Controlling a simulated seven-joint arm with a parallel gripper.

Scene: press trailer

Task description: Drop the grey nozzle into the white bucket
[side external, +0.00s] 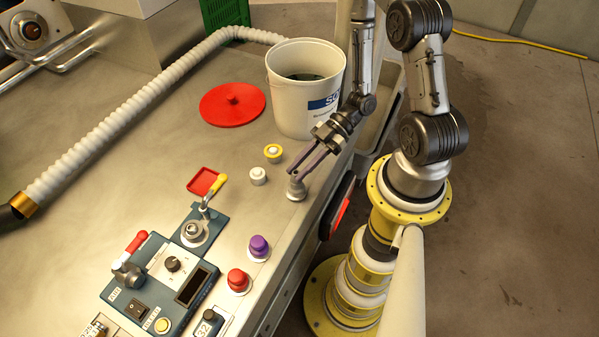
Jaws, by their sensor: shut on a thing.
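The grey nozzle (296,190) is a small piece near the right edge of the metal worktop. My gripper (298,174) reaches down to it from the upper right, with its purple fingers shut on the nozzle's upper part. The nozzle looks upright; whether its base touches the worktop I cannot tell. The white bucket (295,108) stands open behind my gripper, towards the back right of the worktop. It has a blue label on its side and something dark inside.
A red round lid (232,104) lies left of the bucket. A white knob (258,176) and a yellow ring button (273,152) sit left of my gripper. A purple button (259,246), a red button (238,281) and a control panel are nearer the front. A ribbed hose (120,135) crosses the left.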

